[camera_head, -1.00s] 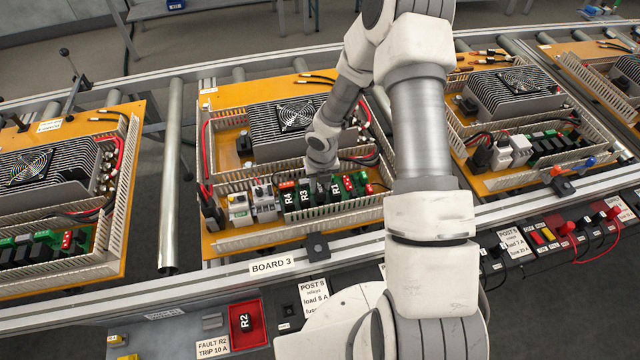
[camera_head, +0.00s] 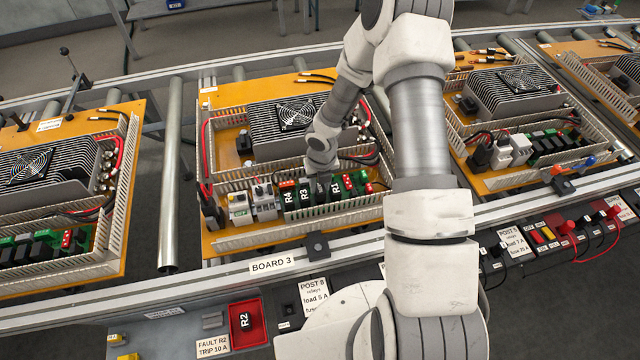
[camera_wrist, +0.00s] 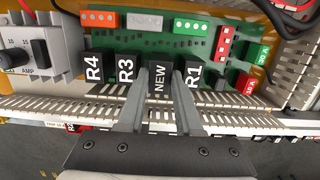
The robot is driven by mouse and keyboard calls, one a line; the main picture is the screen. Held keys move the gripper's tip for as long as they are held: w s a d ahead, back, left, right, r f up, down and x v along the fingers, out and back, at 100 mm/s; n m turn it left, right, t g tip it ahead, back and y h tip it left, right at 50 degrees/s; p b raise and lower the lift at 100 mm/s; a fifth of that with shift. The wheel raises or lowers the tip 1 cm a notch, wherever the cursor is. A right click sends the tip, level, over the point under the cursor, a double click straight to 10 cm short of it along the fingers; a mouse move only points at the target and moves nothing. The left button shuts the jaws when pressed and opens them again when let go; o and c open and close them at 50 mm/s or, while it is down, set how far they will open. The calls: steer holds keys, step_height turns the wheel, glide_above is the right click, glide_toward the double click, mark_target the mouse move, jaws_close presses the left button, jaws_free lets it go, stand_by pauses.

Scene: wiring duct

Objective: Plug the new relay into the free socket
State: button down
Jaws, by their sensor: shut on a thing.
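The new relay (camera_wrist: 160,84), a black block with NEW printed on top, is between the two fingers of my gripper (camera_wrist: 161,98) in the wrist view. The gripper is shut on it. The relay stands in line between relay R3 (camera_wrist: 126,72) and relay R1 (camera_wrist: 193,75), over the place of the free socket. Its pins and the socket are hidden, so I cannot tell how deep it sits. In the head view my gripper (camera_head: 322,180) is down at the relay row on Board 3, and the relay is hard to make out.
Relay R4 (camera_wrist: 93,70) stands left of R3. A slotted duct wall (camera_wrist: 240,122) runs in front of the row, under my fingers. Green and orange terminal blocks lie behind. A relay marked R2 (camera_head: 244,322) lies in a red tray at the front.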

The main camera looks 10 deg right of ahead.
steer(key=shift+f, duration=0.85)
stand_by(1.5)
steer(key=c, duration=0.8)
jaws_free()
steer(key=shift+r, duration=0.1)
steer(key=shift+r+p, duration=2.3)
steer(key=shift+r, duration=0.2)
steer(key=o, duration=0.6)
steer(key=shift+f, duration=0.1)
